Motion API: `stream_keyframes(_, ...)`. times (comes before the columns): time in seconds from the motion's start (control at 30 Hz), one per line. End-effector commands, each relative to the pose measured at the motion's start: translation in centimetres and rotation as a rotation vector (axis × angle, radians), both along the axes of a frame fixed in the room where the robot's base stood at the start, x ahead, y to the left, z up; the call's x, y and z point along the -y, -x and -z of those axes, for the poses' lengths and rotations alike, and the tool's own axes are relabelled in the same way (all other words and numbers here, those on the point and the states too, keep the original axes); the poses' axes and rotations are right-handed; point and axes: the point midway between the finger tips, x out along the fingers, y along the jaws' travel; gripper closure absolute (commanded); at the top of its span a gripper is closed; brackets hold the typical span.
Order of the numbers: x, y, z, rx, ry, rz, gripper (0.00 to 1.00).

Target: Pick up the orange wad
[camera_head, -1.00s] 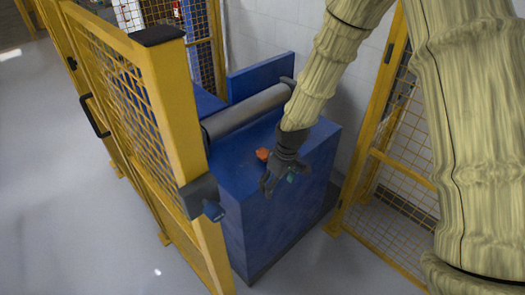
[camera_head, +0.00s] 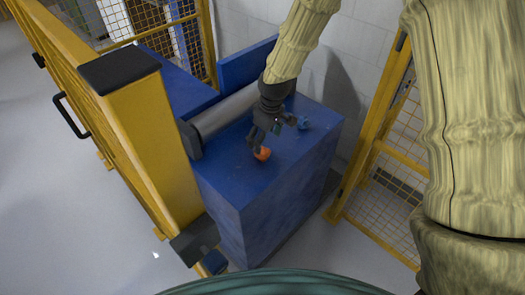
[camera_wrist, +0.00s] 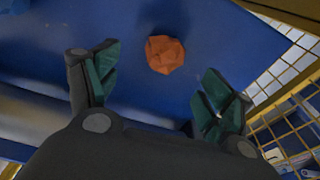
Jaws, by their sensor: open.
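The orange wad (camera_head: 262,154) is a small crumpled lump on the blue surface in front of the roller. It also shows in the wrist view (camera_wrist: 165,54), a little beyond my fingertips and between their lines. My gripper (camera_head: 262,132) is over the blue surface, just above and beside the wad in the head view. In the wrist view my gripper (camera_wrist: 158,90) has its two green-padded fingers spread wide with nothing between them. I cannot tell the exact height of the fingers above the wad.
A small blue crumpled thing (camera_head: 303,123) lies right of my gripper on the blue box (camera_head: 240,185). A grey roller (camera_head: 222,114) runs behind. A yellow fence post (camera_head: 150,135) stands close at left, and a yellow mesh fence (camera_head: 385,170) stands at right.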

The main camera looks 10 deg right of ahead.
Motion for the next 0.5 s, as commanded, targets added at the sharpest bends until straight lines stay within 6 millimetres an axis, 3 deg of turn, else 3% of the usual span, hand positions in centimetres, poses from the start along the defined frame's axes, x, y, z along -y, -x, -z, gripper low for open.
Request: stream_keyframes(0.5, -0.1, -0.1, 3.1, -0.003, 0.000, 0.004, 0.19)
